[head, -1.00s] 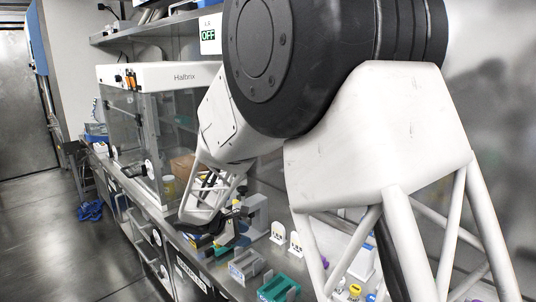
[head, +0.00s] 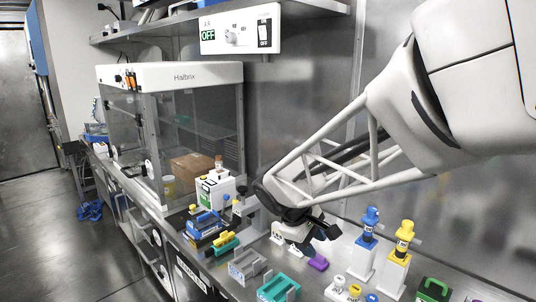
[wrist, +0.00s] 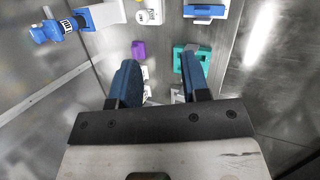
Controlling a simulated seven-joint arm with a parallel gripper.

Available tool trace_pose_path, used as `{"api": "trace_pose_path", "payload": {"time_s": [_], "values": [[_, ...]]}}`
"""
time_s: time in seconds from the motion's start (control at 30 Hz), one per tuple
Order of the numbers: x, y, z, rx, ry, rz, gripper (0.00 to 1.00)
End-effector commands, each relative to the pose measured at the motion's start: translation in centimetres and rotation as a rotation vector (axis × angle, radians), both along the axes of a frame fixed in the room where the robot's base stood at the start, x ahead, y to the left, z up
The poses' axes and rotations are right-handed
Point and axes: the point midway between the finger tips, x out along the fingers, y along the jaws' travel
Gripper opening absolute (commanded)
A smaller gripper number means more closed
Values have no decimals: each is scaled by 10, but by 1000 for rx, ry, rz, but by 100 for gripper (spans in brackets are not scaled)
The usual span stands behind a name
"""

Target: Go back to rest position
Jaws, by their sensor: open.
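My gripper (head: 318,230) hangs over the bench in the head view, at the end of my arm that reaches in from the right. In the wrist view my gripper (wrist: 160,72) shows two blue fingers apart with nothing between them. A purple block (head: 318,263) lies on the bench just below it in the head view. The purple block also shows in the wrist view (wrist: 138,49), beyond the left finger. A teal rack (wrist: 188,62) shows beyond the right finger.
Blue-topped (head: 369,224) and yellow-topped (head: 404,237) items on white stands are to the right. A grey rack (head: 249,266) is on the front bench. A glass-sided cabinet (head: 190,135) stands at the left. A switch panel (head: 240,30) hangs on the back wall.

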Motion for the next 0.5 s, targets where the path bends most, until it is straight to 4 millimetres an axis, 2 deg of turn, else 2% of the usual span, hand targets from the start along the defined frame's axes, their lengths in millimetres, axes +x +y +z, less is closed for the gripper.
{"api": "trace_pose_path", "payload": {"time_s": [0.2,0.5], "values": [[-43,-27,13,104,-56,-149,43],[-102,-53,23,245,-134,-348,43]]}}
